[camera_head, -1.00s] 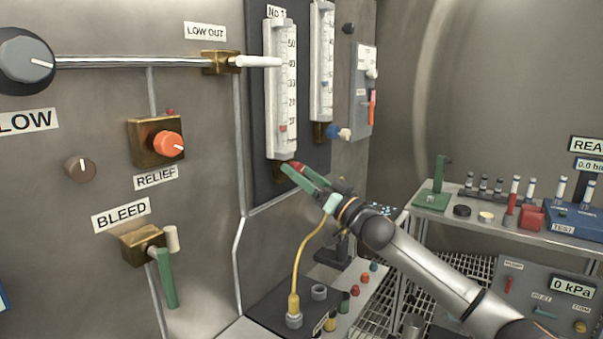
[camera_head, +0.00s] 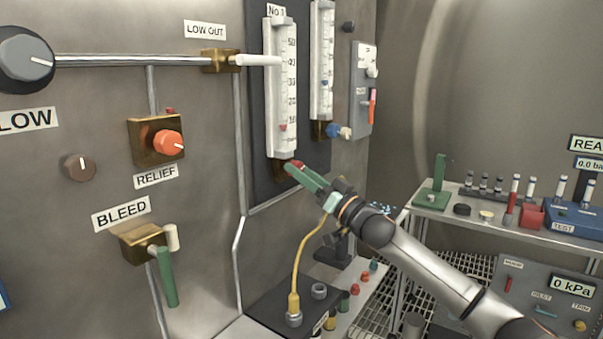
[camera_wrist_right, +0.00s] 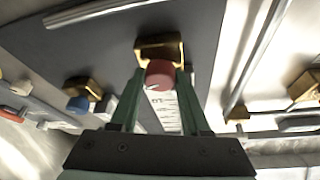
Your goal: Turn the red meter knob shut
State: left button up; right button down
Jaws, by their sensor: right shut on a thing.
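The red meter knob (camera_wrist_right: 160,74) sits on a brass block (camera_wrist_right: 158,47) at the foot of the left flow meter (camera_head: 281,90). In the head view only a little of the red knob (camera_head: 294,166) shows, behind a green finger. My right gripper (camera_head: 297,172) is at the knob, its green fingers closed on the knob's two sides. In the wrist view the right gripper (camera_wrist_right: 158,88) has one finger on each side, and a pale mark line shows on the knob's face. My left gripper is not in view.
A second meter (camera_head: 322,75) with a blue knob (camera_head: 332,130) stands to the right. The RELIEF knob (camera_head: 168,143) and green BLEED lever (camera_head: 167,277) are on the left wall. A yellow hose (camera_head: 298,262) hangs below my right gripper. A bench (camera_head: 480,212) stands at the right.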

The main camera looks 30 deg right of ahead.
pick_arm(q)
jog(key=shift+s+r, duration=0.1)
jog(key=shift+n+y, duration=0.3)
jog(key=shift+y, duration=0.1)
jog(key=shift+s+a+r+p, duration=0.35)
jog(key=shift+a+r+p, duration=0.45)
jog(key=shift+p, duration=0.8)
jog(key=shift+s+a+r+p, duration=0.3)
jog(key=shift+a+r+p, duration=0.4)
jog(key=shift+p, duration=0.85)
pick_arm(e)
jog(key=shift+w+d+n+g+y, duration=0.1)
jog(key=shift+n+g+y, duration=1.05)
jog(key=shift+n, duration=2.2)
jog(key=shift+s+d+n+g+y, duration=0.1)
jog(key=shift+n+g+y, duration=1)
jog(key=shift+n, duration=2.3)
jog(key=shift+w+n+g+y, duration=0.1)
jog(key=shift+n+g+y, duration=1)
jog(key=shift+n, duration=2.25)
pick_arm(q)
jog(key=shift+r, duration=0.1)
pick_arm(e)
jog(key=shift+y, duration=0.35)
jog(key=shift+c, duration=1.9)
grip_release()
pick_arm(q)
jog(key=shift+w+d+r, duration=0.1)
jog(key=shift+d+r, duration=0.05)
